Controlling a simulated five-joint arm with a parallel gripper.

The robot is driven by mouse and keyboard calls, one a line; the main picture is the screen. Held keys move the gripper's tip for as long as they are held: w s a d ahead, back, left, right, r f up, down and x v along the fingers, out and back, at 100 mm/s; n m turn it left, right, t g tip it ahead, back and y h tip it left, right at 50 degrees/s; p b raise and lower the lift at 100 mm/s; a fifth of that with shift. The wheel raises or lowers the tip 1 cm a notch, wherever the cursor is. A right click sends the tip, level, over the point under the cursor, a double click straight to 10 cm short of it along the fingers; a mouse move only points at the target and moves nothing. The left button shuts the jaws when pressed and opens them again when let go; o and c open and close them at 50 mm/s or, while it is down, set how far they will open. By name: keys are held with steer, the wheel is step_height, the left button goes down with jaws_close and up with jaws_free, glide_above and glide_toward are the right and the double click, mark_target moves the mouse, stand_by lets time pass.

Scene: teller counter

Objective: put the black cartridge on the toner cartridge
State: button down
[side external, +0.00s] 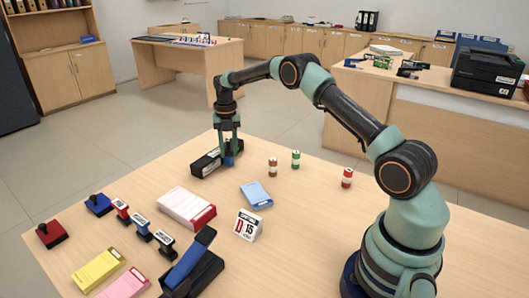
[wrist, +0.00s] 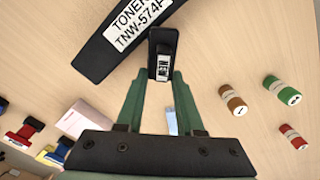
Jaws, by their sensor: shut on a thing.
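The toner cartridge (side external: 206,164) is a long black box with a white label, lying at the far left edge of the table. Its label shows large in the wrist view (wrist: 138,22). My gripper (wrist: 160,80) is shut on the black cartridge (wrist: 163,46), a small black block with a white label. In the wrist view the block is beside the toner cartridge's label, close to its near edge. In the side view my gripper (side external: 229,150) points down at the toner cartridge's right end; the small block is hard to make out there. I cannot tell whether the two touch.
Brown, green and red rolls (side external: 272,167) (side external: 295,159) (side external: 347,177) stand to the right. A blue pad (side external: 257,195), a calendar block (side external: 248,225), a paper stack (side external: 187,207), stamps (side external: 122,211) and a stapler (side external: 190,265) lie nearer the front.

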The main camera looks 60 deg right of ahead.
steer(key=shift+f, duration=0.35)
steer(key=shift+f, duration=0.15)
steer(key=c, duration=0.5)
jaws_free()
steer(key=shift+c, duration=0.2)
